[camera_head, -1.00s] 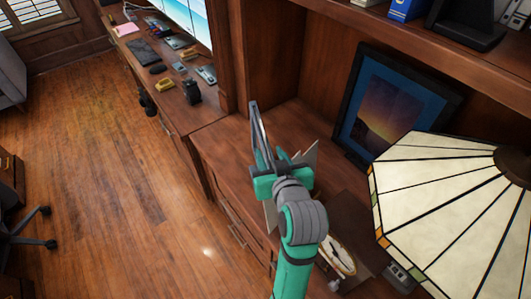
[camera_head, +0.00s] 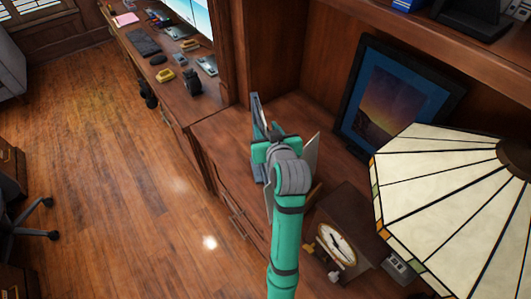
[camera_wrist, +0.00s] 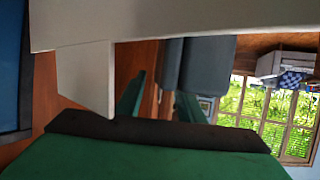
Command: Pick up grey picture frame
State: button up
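A pale grey panel, which looks like the grey picture frame (camera_head: 312,155), stands tilted by my gripper on the wooden desktop; my wrist hides much of it. In the wrist view its pale edge (camera_wrist: 85,75) crosses the top and drops down at the left. My gripper (camera_head: 270,148) is over the desktop, beside the panel. In the wrist view its two green fingers (camera_wrist: 158,100) stand apart, with the wooden floor showing between them. I see nothing clasped there. Whether a finger touches the panel is hidden.
A dark thin upright frame (camera_head: 257,118) is just beyond my gripper. A wooden clock (camera_head: 345,232) and a stained-glass lamp (camera_head: 450,200) stand at the right. A large dark-framed picture (camera_head: 392,105) leans at the back. Open floor (camera_head: 110,170) lies to the left.

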jog(key=shift+w+f, duration=0.1)
jog(key=shift+w, duration=0.05)
grip_shut()
jog(key=shift+w+a, duration=0.1)
dwell(0.8)
